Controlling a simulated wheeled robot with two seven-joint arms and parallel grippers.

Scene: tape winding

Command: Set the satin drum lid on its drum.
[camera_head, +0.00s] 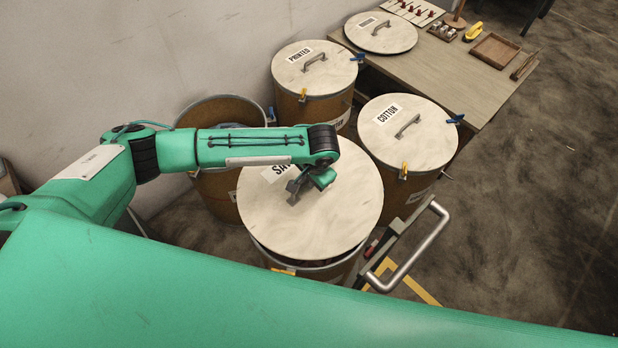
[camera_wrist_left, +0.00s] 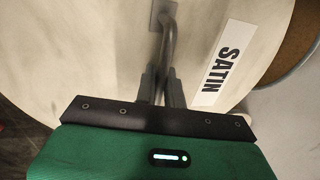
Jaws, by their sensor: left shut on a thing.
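The satin drum lid (camera_head: 335,215) is a pale round wooden disc with a label that reads SATIN in the left wrist view (camera_wrist_left: 222,65). My left gripper (camera_head: 297,190) is shut on the lid's grey metal handle (camera_wrist_left: 168,42). The lid is over a brown drum (camera_head: 330,271) with a metal rim. A dark gap shows between the lid and the rim at the front, so the lid looks slightly raised or tilted there. The far side of the rim is hidden under the lid. My right gripper is not in view.
An open drum (camera_head: 213,112) stands behind at the left. Lidded drums marked PRINTED (camera_head: 333,70) and COTTON (camera_head: 432,140) stand behind and to the right. A table (camera_head: 455,75) holds another round lid (camera_head: 392,38) and a wooden tray (camera_head: 494,50). A metal bar handle (camera_head: 415,250) is at the front right.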

